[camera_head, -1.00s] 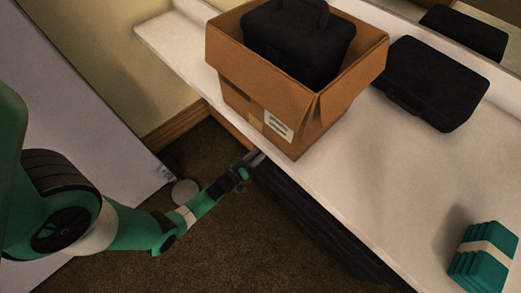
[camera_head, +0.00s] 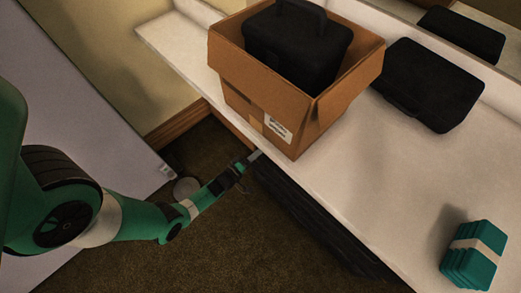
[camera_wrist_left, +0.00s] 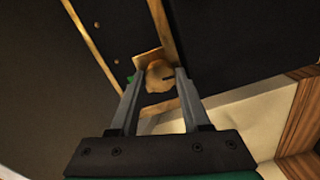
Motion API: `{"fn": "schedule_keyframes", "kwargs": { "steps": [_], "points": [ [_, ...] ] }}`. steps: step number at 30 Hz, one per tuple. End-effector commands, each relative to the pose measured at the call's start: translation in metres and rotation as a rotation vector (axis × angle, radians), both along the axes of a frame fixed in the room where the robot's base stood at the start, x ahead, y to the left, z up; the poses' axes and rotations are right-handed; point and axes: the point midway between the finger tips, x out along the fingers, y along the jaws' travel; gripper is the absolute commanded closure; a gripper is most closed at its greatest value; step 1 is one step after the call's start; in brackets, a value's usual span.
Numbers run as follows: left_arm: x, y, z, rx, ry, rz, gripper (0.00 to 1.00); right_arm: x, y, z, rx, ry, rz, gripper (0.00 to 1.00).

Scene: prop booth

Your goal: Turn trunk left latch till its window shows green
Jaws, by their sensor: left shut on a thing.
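The black trunk (camera_head: 315,225) stands under the counter in the head view. In the left wrist view, its dark panels (camera_wrist_left: 225,45) have tan edging. The latch (camera_wrist_left: 159,76) is a round tan knob with a short dark mark on its right side. My left gripper (camera_wrist_left: 155,80) is shut on the latch, with one finger on each side of it. A small green patch (camera_wrist_left: 131,78) shows just left of the knob, partly behind the left finger; I cannot tell whether it is the window. In the head view, my left gripper (camera_head: 254,156) reaches below the counter edge, where the latch is hidden.
The white counter (camera_head: 385,170) overhangs the trunk. On it are an open cardboard box (camera_head: 245,88) holding a black case (camera_head: 298,45), a flat black case (camera_head: 432,82) and a teal stack (camera_head: 474,255). Carpet (camera_head: 235,245) lies clear in front of the trunk.

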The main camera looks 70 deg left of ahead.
Motion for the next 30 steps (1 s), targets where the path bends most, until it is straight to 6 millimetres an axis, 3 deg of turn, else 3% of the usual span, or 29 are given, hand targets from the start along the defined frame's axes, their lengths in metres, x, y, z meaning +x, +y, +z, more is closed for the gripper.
{"fn": "schedule_keyframes", "kwargs": {
  "steps": [17,18,21,22,30],
  "points": [
    [0.0000,0.0000,0.0002,-0.031,-0.014,0.000,1.00,0.0000,0.0000,0.0008,0.000,0.000,0.000,1.00],
    [-0.0001,-0.0001,0.0002,-0.031,-0.014,0.000,0.46,0.0000,0.0000,0.0008,0.000,0.000,0.000,1.00],
    [-0.0001,-0.0001,0.0001,-0.031,-0.014,0.000,0.28,0.0000,0.0000,0.0008,0.000,0.000,0.000,1.00],
    [-0.0001,-0.0001,0.0001,-0.031,-0.014,0.000,0.23,0.0000,0.0000,0.0008,0.000,0.000,0.000,1.00],
    [-0.0005,-0.0001,0.0001,-0.031,-0.013,0.000,0.23,0.0000,0.0000,0.0011,0.000,0.000,0.000,1.00]
  ]
}}
